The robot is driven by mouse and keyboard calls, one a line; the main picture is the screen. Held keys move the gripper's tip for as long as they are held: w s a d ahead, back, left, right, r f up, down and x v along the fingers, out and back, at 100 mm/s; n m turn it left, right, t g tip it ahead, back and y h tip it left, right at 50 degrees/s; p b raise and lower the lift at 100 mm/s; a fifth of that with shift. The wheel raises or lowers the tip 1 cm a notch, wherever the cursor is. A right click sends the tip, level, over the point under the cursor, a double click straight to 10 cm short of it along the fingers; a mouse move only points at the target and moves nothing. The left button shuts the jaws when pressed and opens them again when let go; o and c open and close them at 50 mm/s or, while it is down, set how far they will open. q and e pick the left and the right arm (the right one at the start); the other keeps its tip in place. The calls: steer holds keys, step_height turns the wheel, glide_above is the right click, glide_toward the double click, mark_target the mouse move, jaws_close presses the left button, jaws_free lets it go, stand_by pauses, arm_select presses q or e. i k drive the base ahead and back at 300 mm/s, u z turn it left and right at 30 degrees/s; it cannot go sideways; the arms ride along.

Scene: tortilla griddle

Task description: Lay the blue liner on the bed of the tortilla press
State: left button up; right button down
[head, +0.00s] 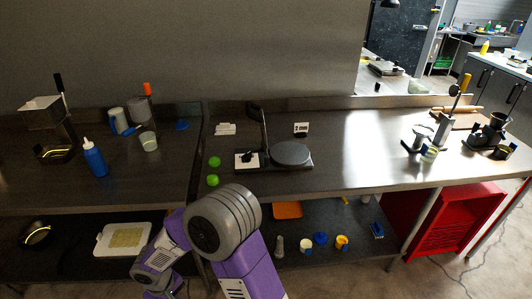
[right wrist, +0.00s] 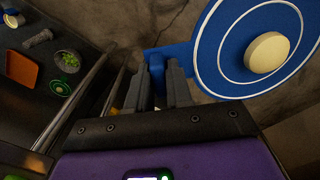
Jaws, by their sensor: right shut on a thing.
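The blue liner (right wrist: 228,45) shows in the right wrist view as a flat blue disc with white rings and a tab. A round cream piece (right wrist: 267,52) shows against its face. My right gripper (right wrist: 157,88) is shut on the tab, between its two grey fingers. The disc extends to the right of the fingers, with floor behind it. In the head view, a round dark plate (head: 290,152) on a low base, beside an upright dark part (head: 264,128), looks like the press; its plate looks bare. My purple arm hides the liner there. My left gripper is not in view.
Two green balls (head: 214,162) lie left of the press, near a white panel (head: 240,165) with a black piece. Open counter (head: 360,155) lies to its right. The lower shelf holds an orange board (head: 288,210) and several cups. A red crate (head: 458,220) stands at right.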

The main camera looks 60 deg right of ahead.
mark_target(291, 155)
steer(key=z, duration=0.85)
steer(key=i, duration=0.9)
steer(key=z, duration=1)
